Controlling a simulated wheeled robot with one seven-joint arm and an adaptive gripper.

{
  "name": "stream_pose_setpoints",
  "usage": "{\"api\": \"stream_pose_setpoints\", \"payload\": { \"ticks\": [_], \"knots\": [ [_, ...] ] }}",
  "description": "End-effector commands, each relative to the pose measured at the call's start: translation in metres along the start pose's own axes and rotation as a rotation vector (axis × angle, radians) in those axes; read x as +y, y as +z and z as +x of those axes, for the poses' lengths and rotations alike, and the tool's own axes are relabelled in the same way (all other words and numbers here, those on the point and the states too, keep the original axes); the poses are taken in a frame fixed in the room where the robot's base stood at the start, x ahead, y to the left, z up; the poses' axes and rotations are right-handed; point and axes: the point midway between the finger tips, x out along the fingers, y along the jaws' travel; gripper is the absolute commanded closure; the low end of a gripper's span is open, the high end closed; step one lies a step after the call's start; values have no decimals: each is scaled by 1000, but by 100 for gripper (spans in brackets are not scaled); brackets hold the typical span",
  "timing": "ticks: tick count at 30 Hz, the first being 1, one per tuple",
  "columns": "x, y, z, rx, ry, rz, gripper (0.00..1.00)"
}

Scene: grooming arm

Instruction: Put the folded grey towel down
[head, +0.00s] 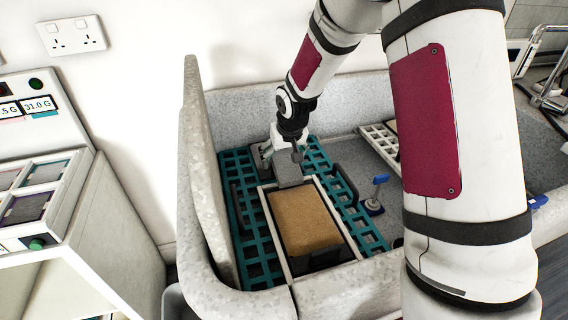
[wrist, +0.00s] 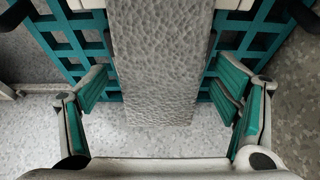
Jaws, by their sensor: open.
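The folded grey towel (wrist: 160,65) is a long, textured grey block in the middle of the wrist view. In the head view it (head: 288,170) shows partly behind my gripper, at the back end of the white-framed tray. My gripper (wrist: 163,86) is open, with one teal-padded finger on each side of the towel. Gaps show between the pads and the towel's sides. In the head view my gripper (head: 282,152) points down at the towel. What lies directly under the towel is hidden, so I cannot tell what bears it.
A teal grid rack (head: 240,230) lies in the grey speckled basin around the white-framed tray, which holds a brown pad (head: 303,220). A small blue-topped item (head: 375,195) stands to the right. A white rack (head: 385,145) lies further right. The basin's high left wall (head: 203,180) is close.

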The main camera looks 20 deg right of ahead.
Motion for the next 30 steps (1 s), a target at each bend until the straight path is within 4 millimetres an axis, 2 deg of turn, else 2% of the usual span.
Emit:
{"api": "stream_pose_setpoints", "payload": {
  "ticks": [6, 8, 13, 14, 16, 17, 25, 30],
  "knots": [
    [0, 0, 2, 1, 0, 0, 18],
    [0, 0, 2, 0, 0, 0, 30],
    [0, 0, 2, 0, 0, 0, 68],
    [0, 0, 2, 0, 0, 0, 73],
    [0, 0, 1, 1, 0, 0, 73],
    [0, 0, 1, 1, 0, 0, 77],
    [0, -1, -1, 1, 0, 0, 78],
    [0, -6, -13, 3, 0, 0, 78]
  ]
}}
